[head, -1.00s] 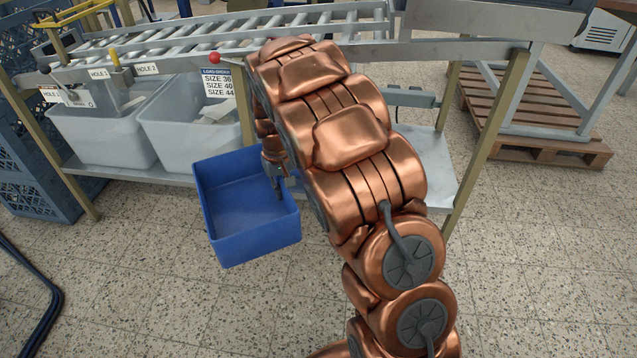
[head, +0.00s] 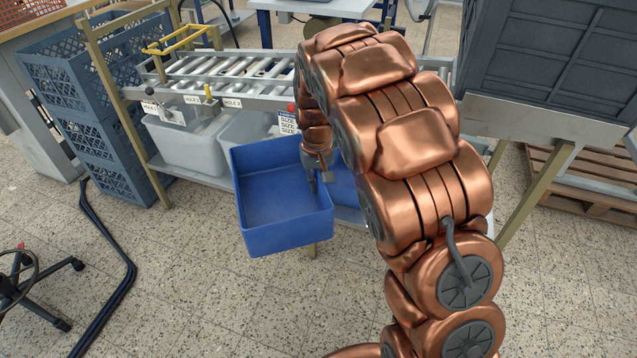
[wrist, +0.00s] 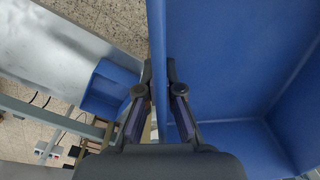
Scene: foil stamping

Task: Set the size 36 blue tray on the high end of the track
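A blue open tray (head: 285,240) hangs in the air in front of the track's frame, roughly level. My gripper (head: 316,178) is at its right wall. In the wrist view, the two fingers (wrist: 160,85) are closed on either side of the blue tray's wall (wrist: 174,40). No size mark shows on this tray. The roller track (head: 235,75) runs behind, from a yellow frame at the left to behind my arm; its right end is hidden, and I cannot tell which end is higher.
Another blue tray (head: 343,185) sits on the lower shelf, also seen in the wrist view (wrist: 108,90). Grey bins (head: 188,150) and a size sign (head: 288,123) are under the track. Blue crates (head: 90,130) stand left, a dark container (head: 550,60) right.

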